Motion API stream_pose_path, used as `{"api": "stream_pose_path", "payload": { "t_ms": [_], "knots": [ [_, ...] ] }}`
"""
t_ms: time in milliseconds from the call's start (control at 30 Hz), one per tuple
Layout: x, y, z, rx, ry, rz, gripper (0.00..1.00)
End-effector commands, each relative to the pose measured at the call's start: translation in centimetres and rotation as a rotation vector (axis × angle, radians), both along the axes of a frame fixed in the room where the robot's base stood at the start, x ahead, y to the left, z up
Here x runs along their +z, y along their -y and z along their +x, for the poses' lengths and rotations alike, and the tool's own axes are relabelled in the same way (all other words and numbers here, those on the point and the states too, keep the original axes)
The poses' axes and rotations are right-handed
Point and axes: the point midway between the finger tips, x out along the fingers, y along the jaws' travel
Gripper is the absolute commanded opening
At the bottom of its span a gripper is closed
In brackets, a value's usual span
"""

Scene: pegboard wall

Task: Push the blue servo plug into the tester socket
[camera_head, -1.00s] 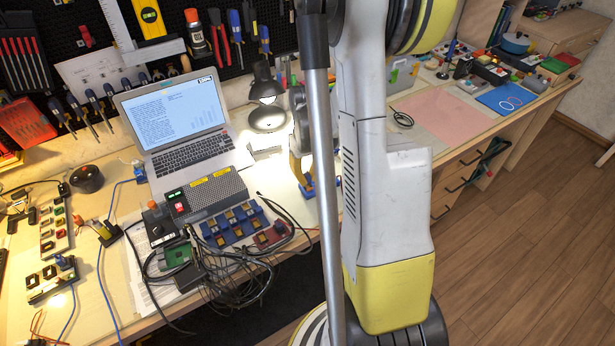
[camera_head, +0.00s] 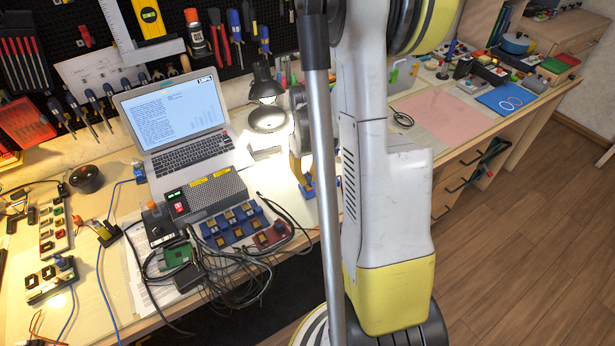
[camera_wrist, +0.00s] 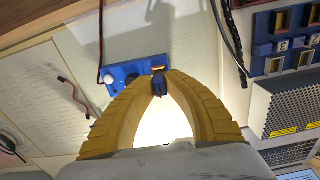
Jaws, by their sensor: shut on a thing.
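In the wrist view my gripper (camera_wrist: 159,82) has its two yellow fingers brought together at the tips, shut on the small dark blue servo plug (camera_wrist: 158,88). Just beyond the tips lies the blue tester board (camera_wrist: 124,72), with a red wire at its upper left and a pale knob. A dark socket with an orange-lit edge (camera_wrist: 159,69) sits on the board, right by the plug. I cannot tell whether the plug is in the socket or only close to it. In the head view my arm hides most of the gripper; a little blue (camera_head: 307,190) shows beside the silver pole.
A grey vented box with blue socket blocks (camera_wrist: 290,45) and a thick black cable (camera_wrist: 235,45) lie to the right in the wrist view. White paper (camera_wrist: 50,95) lies at left. In the head view a laptop (camera_head: 180,120) and tangled cables (camera_head: 235,280) crowd the bench.

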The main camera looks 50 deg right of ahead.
Motion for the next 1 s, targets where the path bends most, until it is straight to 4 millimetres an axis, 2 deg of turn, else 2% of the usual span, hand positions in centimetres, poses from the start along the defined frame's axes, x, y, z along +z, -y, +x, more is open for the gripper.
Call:
{"api": "stream_pose_path", "payload": {
  "t_ms": [800,833,900,1000],
  "knots": [
    [-2.0,0.0,0.0,0.000,0.000,0.000,0.00],
    [-2.0,0.0,0.0,0.000,0.000,0.000,0.16],
    [-1.9,0.0,0.0,0.000,0.000,0.000,0.37],
    [-1.9,0.0,0.0,0.000,0.000,0.000,0.37]
  ]
}}
